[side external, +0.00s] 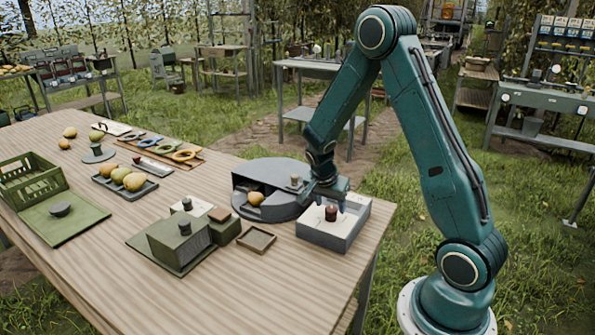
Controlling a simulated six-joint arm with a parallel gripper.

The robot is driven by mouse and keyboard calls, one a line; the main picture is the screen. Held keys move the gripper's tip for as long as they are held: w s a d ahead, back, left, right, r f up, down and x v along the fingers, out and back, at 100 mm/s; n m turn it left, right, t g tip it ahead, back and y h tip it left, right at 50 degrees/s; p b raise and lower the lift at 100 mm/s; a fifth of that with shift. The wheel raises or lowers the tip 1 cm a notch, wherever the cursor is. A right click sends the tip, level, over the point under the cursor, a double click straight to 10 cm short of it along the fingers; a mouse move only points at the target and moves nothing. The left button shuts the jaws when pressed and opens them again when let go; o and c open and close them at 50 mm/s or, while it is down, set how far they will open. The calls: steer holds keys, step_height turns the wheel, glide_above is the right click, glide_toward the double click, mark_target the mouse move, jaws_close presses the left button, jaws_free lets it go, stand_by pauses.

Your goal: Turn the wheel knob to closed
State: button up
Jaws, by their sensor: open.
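A dark red knob (331,213) stands upright on the pale top of a grey box (345,234) at the table's right edge. I take it for the wheel knob; its setting is too small to read. Beside the box, to the left and behind, is a round grey drum (262,176) with an open front section and a small post on top. A yellow-orange pear (255,198) sits in that opening. My gripper (327,201) is open and points down just above the red knob. I cannot tell whether its fingers touch the knob.
A small empty tray (257,240) and a green block-shaped unit (180,241) stand left of the box. Farther left are a tray of pears (125,181), a green crate (32,181) and a green mat (65,222). The table's front is clear.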

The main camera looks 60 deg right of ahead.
steer(key=shift+x, duration=0.95)
steer(key=c, duration=1)
